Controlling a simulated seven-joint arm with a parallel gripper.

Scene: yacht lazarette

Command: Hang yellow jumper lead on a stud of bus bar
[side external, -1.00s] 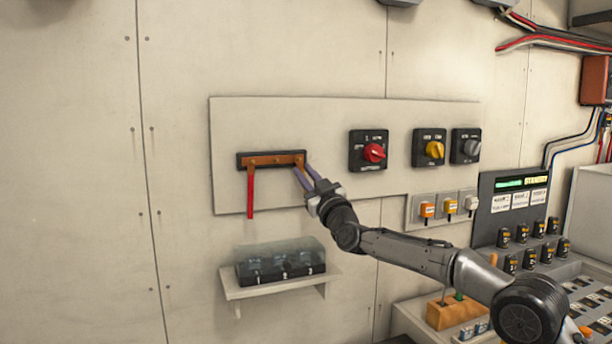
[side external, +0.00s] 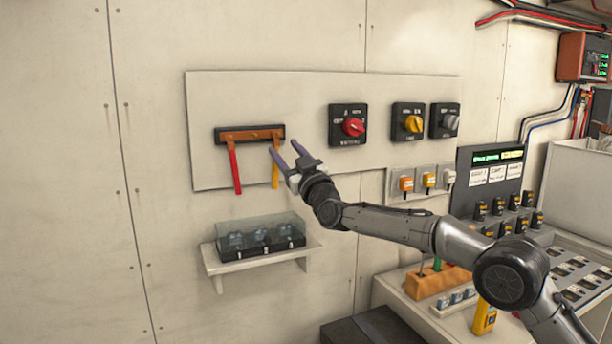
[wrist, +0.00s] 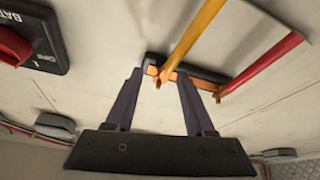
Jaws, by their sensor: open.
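The bus bar (side external: 248,137) is a dark strip with a copper-orange face on the pale wall panel. The yellow jumper lead (side external: 276,172) hangs down from its right end, its top at a stud. A red lead (side external: 235,170) hangs from its left part. My gripper (side external: 284,149) is open and empty, just in front and to the right of the yellow lead. In the wrist view the open fingers (wrist: 159,74) point at the bus bar (wrist: 205,75), with the top end of the yellow lead (wrist: 198,28) seen between and beyond them. The red lead (wrist: 264,62) lies further right.
Rotary switches with red (side external: 353,126), yellow (side external: 413,123) and grey knobs sit on the panel to the right. Below the bus bar, a shelf (side external: 217,264) holds a clear-lidded box (side external: 260,236). The wall left of the panel is bare.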

